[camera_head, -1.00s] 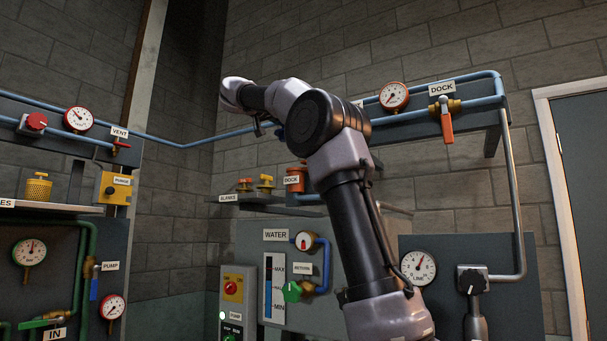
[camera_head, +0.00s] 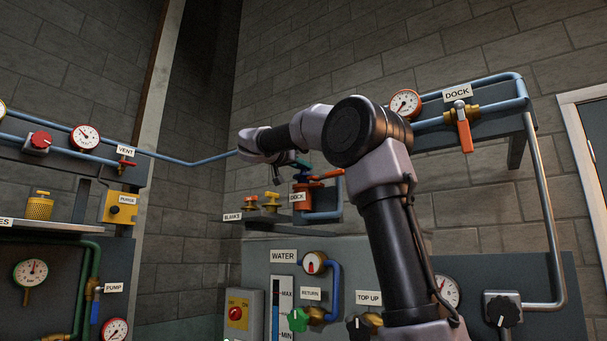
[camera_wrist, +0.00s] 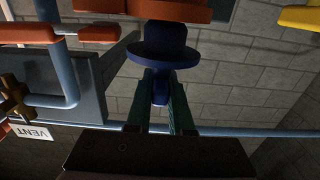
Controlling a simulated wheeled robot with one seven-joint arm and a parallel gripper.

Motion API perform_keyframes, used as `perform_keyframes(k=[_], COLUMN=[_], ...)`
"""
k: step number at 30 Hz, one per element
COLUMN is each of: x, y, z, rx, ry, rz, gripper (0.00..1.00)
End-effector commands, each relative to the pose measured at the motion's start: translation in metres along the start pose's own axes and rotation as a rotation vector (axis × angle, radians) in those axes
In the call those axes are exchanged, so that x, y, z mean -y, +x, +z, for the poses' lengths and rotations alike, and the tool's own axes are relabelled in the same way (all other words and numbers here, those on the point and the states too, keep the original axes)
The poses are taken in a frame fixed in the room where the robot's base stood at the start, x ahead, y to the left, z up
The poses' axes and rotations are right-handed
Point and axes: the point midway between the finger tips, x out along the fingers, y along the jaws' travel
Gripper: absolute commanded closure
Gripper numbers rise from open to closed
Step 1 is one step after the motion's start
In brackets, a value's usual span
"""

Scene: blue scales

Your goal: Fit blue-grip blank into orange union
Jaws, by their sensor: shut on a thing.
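My gripper (camera_wrist: 160,98) is shut on the blue grip of the blue-grip blank (camera_wrist: 158,55), whose wide blue flange and narrower plug show beyond the fingertips in the wrist view. The plug's end meets the edge of the orange union (camera_wrist: 140,10) in that picture; I cannot tell whether it has entered. The fingertips are small and partly hidden there by my wrist.
An orange lever (camera_head: 331,174) lies close right of the union. An orange-topped blank (camera_head: 252,203) and a yellow one (camera_head: 271,202) stand on the BLANKS shelf to the left. A blue pipe (camera_head: 322,214) runs below the union. A gauge (camera_head: 404,104) is at upper right.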

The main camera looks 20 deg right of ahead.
Motion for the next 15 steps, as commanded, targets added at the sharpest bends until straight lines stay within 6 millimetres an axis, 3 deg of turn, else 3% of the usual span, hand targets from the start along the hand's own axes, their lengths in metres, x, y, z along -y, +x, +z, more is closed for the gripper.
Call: perform_keyframes(k=[4,15], x=[0.000,0.000], y=[0.000,0.000], z=[0.018,0.021], rx=[0.000,0.000], ry=[-0.002,0.001], rz=[0.000,0.000], gripper=[1.00,1.00])
